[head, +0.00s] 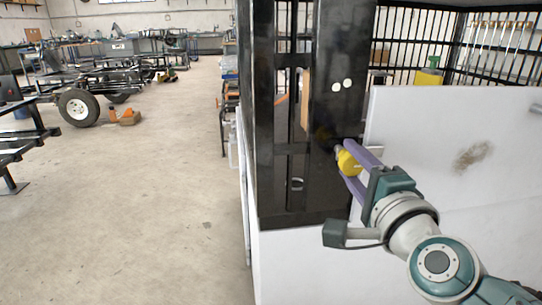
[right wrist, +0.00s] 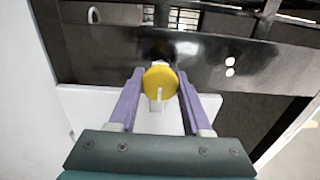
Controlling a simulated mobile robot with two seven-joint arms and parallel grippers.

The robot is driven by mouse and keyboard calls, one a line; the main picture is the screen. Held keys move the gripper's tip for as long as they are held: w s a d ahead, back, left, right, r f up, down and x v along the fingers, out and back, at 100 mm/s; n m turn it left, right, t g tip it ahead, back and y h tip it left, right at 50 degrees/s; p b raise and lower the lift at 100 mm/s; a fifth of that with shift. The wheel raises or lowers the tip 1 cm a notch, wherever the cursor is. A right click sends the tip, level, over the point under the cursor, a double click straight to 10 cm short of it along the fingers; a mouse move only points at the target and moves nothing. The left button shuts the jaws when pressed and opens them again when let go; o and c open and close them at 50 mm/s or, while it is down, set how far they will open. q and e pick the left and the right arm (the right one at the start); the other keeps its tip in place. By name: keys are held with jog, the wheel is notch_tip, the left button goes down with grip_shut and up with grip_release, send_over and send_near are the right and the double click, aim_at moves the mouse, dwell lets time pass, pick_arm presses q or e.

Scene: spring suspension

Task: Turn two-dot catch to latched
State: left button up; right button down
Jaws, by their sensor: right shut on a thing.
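The two-dot catch is a yellow round knob (head: 348,162) on the black metal post (head: 335,60), below two white dots (head: 342,85). In the right wrist view the yellow knob (right wrist: 160,82) sits between the purple fingers, with a pale bar on its face; the dots (right wrist: 230,66) are to its right. My right gripper (head: 346,167) reaches in from the right and is shut on the knob. The fingers cover parts of its sides. I cannot tell from these views whether the catch is latched. My left gripper is not in view.
A white panel (head: 460,150) with a brown smudge stands just right of the post, close to my right arm. A black barred cage (head: 500,45) is behind it. The workshop floor (head: 150,220) at left is open, with a wheeled chassis (head: 80,105) farther back.

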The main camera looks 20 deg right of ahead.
dwell(0.3)
jog(key=shift+c, duration=1.7)
grip_release()
jog(key=shift+s, duration=0.15)
jog(key=p+v, duration=0.1)
jog(key=v, duration=0.8)
jog(key=shift+s+p, duration=0.35)
